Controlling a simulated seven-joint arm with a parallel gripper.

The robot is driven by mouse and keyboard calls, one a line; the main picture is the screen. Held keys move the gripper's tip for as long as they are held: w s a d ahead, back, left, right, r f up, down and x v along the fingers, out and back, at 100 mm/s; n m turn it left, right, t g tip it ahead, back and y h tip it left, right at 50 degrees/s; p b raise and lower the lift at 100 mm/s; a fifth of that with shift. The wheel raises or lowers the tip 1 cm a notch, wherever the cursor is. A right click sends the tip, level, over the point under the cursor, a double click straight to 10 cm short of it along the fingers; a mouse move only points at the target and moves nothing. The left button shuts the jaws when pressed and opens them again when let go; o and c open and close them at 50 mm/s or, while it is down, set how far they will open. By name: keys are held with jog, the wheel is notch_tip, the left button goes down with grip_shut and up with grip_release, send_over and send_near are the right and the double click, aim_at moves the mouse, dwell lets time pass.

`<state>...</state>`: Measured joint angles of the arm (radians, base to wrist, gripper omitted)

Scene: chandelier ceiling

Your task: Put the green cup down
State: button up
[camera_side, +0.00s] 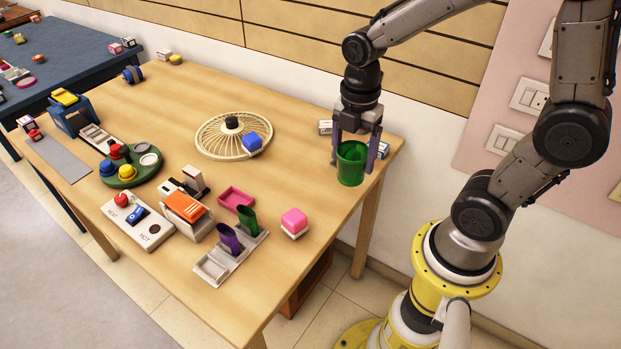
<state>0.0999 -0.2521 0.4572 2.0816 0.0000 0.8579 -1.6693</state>
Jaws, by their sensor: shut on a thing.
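The green cup (351,166) is near the back right corner of the wooden table. My gripper (353,150) points down with its two fingers on either side of the cup and is shut on it. The cup looks upright. I cannot tell whether its base touches the table. The wooden table (300,95) has bare surface left of the cup.
Small boxes stand behind my gripper. A pink-topped block (294,221) and a grey rack (212,268) with purple and dark green pieces are in front.

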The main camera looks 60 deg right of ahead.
jog(key=w+f, duration=0.6)
jog(key=w, duration=0.1)
jog(key=w+d+f, duration=0.1)
jog(key=w+f, duration=0.2)
jog(key=w, duration=0.1)
jog(key=shift+f, duration=1.35)
jog(key=shift+f, duration=0.1)
jog(key=o, duration=1.2)
